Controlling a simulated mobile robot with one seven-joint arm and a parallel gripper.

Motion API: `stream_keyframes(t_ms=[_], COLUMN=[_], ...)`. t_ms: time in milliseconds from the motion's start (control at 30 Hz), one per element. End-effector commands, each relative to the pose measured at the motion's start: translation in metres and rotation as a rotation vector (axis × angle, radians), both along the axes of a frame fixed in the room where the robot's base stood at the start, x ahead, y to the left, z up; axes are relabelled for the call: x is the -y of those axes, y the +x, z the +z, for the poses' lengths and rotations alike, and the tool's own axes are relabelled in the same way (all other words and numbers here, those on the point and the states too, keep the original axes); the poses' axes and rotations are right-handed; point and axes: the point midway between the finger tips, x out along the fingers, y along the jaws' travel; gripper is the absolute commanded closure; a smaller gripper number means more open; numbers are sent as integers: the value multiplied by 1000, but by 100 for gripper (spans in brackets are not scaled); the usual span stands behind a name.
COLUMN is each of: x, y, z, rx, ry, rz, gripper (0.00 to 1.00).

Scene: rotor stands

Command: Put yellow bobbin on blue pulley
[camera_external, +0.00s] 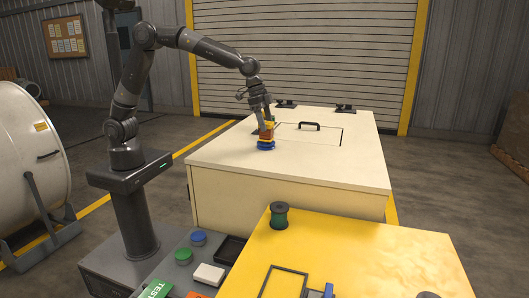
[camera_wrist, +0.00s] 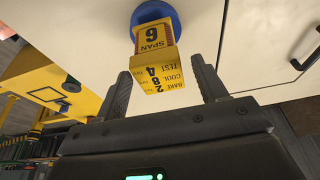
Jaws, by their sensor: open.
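A yellow box-shaped piece (camera_wrist: 153,50) with black print such as "SPAN 6" stands on a round blue piece, the blue pulley (camera_wrist: 174,14), in the wrist view. I cannot make out a spool shape on the yellow piece. In the external view the yellow-orange piece (camera_external: 266,130) shows above the blue pulley (camera_external: 266,146) on the white cabinet top. My gripper (camera_wrist: 161,68) is open, with one finger on each side of the yellow piece's near end and gaps visible beside it. My gripper (camera_external: 267,117) is just above the stack in the external view.
The white cabinet (camera_external: 340,170) has a hatch with a black handle (camera_external: 309,125) right of the stack. Black stands (camera_external: 345,108) are at its back edge. A green spool (camera_external: 279,215) stands on the yellow table (camera_external: 400,255). Much of the cabinet top is clear.

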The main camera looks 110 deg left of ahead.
Motion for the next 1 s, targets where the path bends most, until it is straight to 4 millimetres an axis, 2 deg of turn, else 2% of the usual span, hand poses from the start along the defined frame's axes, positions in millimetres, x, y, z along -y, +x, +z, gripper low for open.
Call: stream_keyframes(t_ms=[100, 300, 433, 700, 767, 867, 1000], x=[0, 0, 0, 3, 7, 19, 38], y=[-8, -19, -24, -33, -42, -69, -120], z=[28, 64, 78, 89, 95, 108, 124], rx=[4, 3, 2, 4, 10, 26, 50], ry=[1, 1, 0, 0, 1, 2, 3], rz=[0, 1, 1, 0, -1, 0, -1], gripper=[35, 35, 35, 35, 35, 35, 35])
